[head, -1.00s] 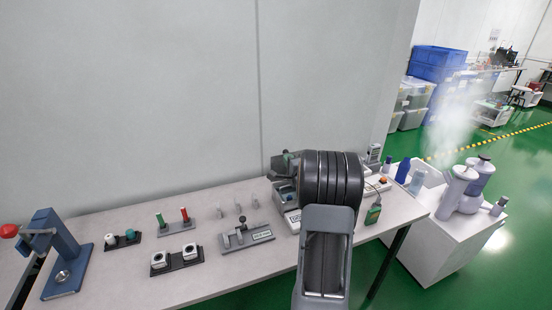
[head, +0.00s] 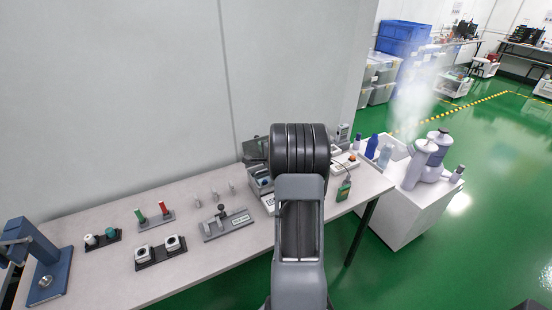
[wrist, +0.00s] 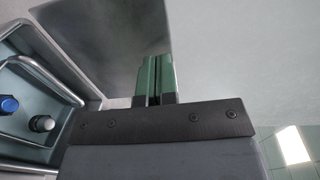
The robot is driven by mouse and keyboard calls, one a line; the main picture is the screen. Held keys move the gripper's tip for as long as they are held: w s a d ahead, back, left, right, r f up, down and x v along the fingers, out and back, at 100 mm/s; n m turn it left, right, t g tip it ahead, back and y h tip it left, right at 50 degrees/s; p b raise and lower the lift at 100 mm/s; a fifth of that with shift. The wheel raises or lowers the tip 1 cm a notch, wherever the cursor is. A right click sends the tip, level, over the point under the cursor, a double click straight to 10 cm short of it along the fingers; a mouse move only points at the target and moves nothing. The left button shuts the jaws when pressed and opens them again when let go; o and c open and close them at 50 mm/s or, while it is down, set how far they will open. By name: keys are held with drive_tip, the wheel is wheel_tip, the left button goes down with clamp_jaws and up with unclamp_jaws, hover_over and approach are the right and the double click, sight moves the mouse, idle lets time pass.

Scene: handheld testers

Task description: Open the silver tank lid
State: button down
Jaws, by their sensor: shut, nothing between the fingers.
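The silver tank (head: 259,182) stands on the table, mostly hidden behind my arm in the head view. In the wrist view its steel rim and basin (wrist: 40,75) fill the left side, with a blue cap and a grey cap inside. A flat grey metal panel (wrist: 95,40), which looks like the lid, stands raised beside the open basin; it also shows in the head view (head: 253,147). My gripper (wrist: 153,75) has its green fingers together and empty, overlapping the panel's edge in the wrist view; I cannot tell if they touch. The head view hides my gripper.
Left of the tank stand a grey clamp fixture (head: 228,224), red and green testers (head: 154,214) and a black block holder (head: 160,252). A green handheld device (head: 344,190) stands to the right. A white cart (head: 400,210) carries bottles. The wall is close behind.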

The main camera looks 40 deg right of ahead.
drive_tip(key=v, duration=1.2)
drive_tip(key=s+f+n+g, duration=0.1)
drive_tip(key=s+f+g, duration=0.1)
drive_tip(key=s+d+f+n+g+h, duration=0.1)
drive_tip(key=f+n+g, duration=0.1)
drive_tip(key=f+g, duration=0.1)
drive_tip(key=s+d+f+n+g, duration=0.1)
drive_tip(key=s+f+n+g, duration=0.1)
drive_tip(key=shift+s+d+f+g, duration=0.1)
drive_tip(key=shift+s+f+g, duration=0.2)
drive_tip(key=shift+f+g, duration=0.1)
drive_tip(key=s+a+r+n+g+y+p, duration=0.1)
drive_tip(key=a+r+n, duration=0.4)
drive_tip(key=a, duration=0.6)
drive_tip(key=s+a+r+n+g+y+p, duration=0.2)
drive_tip(key=a+r+n, duration=0.3)
drive_tip(key=a, duration=0.6)
drive_tip(key=s+a+r+n+g+y+p, duration=0.1)
drive_tip(key=s+a+r+n+y, duration=0.2)
drive_tip(key=a, duration=0.8)
wheel_tip(320, 180, up, 2)
drive_tip(key=n, duration=0.3)
drive_tip(key=shift+a+n+g, duration=0.3)
drive_tip(key=shift+g, duration=0.1)
